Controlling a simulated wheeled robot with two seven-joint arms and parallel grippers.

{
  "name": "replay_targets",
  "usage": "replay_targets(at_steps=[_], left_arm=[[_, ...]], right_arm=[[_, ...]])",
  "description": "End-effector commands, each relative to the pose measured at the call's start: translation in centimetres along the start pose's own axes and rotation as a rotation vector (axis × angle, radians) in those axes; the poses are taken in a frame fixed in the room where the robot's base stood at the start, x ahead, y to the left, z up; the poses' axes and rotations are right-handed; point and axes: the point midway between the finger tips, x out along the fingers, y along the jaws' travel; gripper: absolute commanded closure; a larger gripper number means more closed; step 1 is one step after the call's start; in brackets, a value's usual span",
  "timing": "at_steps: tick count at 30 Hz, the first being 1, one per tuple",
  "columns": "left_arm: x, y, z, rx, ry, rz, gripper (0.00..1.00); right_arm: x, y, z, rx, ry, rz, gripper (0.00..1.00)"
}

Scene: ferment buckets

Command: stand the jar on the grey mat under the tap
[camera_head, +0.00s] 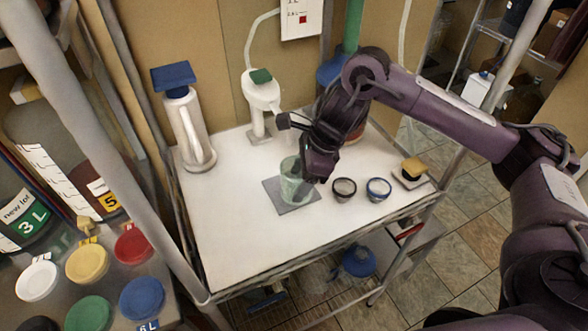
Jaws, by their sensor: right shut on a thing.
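The jar (291,183) is a pale green see-through vessel and looks upright. It is over the grey mat (279,205) on the white table; I cannot tell whether its base touches the mat. The white tap (261,92) with a green top stands behind the mat, its spout pointing towards the jar. My right gripper (308,176) is shut on the jar at its right side and hides part of it. My left gripper is not in view.
Two small round dishes, one dark-rimmed (344,188) and one blue-rimmed (379,189), stand right of the mat. A yellow-topped block (413,169) is farther right. A white cylinder with a blue top (187,125) stands back left. The table's front left is clear.

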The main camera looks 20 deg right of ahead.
Motion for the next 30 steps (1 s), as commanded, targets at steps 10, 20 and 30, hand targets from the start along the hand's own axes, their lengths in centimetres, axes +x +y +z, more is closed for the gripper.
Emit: replay_targets(at_steps=[10,20,30], left_arm=[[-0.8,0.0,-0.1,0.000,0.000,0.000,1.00],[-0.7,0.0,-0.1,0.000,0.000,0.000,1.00],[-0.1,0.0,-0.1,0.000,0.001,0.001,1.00]], right_arm=[[1.7,-2.6,0.5,0.001,-0.002,0.001,0.65],[1.9,-2.7,0.4,0.000,-0.002,-0.001,0.65],[2.5,-2.6,0.1,0.001,0.002,0.002,0.21]])
